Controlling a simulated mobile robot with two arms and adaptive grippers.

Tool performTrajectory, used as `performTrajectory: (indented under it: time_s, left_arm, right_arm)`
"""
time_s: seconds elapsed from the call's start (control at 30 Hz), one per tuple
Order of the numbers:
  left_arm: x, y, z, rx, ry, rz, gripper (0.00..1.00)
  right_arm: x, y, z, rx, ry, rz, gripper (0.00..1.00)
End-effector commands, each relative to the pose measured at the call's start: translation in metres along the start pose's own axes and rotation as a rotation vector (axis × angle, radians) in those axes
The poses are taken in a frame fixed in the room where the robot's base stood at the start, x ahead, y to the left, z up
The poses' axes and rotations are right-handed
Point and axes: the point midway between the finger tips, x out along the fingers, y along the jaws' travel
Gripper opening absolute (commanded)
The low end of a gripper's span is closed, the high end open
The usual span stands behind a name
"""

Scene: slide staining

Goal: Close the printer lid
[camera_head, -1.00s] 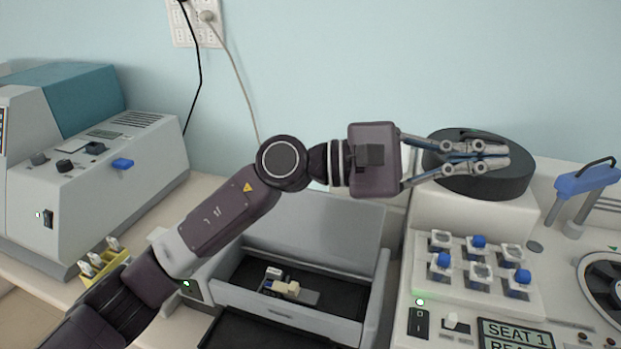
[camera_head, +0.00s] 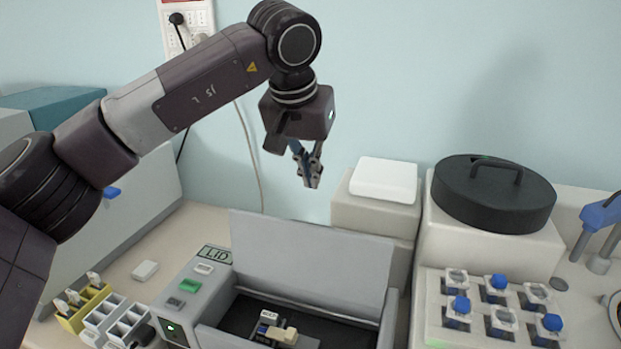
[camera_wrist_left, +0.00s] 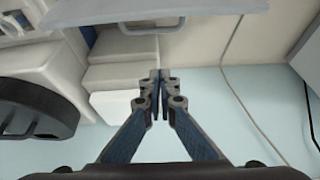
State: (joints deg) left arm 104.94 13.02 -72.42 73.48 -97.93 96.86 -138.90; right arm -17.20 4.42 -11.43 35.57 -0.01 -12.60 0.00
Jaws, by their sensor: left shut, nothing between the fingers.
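The printer (camera_head: 202,318) is a grey box with an open top. Its grey lid (camera_head: 312,262) stands raised at the back, tilted up and open. In the left wrist view the lid (camera_wrist_left: 180,8) shows as a grey panel along the top edge. My left gripper (camera_head: 313,184) is shut and empty, pointing down above and behind the lid, apart from it. It also shows in the left wrist view (camera_wrist_left: 159,78), fingertips together. My right gripper is in neither view.
A box with a white top (camera_head: 384,180) stands right behind the printer. A round black-lidded device (camera_head: 494,194) is to its right, with a rack of blue-capped vials (camera_head: 498,283) in front. A yellow holder (camera_head: 84,309) stands at the left. The wall is behind.

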Motion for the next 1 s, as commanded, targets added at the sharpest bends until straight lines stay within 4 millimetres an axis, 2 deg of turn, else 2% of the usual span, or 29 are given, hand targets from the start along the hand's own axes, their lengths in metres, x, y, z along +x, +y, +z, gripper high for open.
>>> performTrajectory:
  time_s: [0.33, 0.7, 1.0]
  left_arm:
    - [0.075, 0.001, 0.0, -0.002, -0.006, 0.003, 0.0]
    - [0.063, 0.001, 0.033, 0.0, -0.001, 0.003, 0.0]
    - [0.061, 0.001, 0.038, -0.002, -0.001, 0.003, 0.0]
  right_arm:
    - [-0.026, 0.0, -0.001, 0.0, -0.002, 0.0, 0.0]
    - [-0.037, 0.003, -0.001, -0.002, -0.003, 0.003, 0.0]
    - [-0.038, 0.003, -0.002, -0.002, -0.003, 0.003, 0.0]
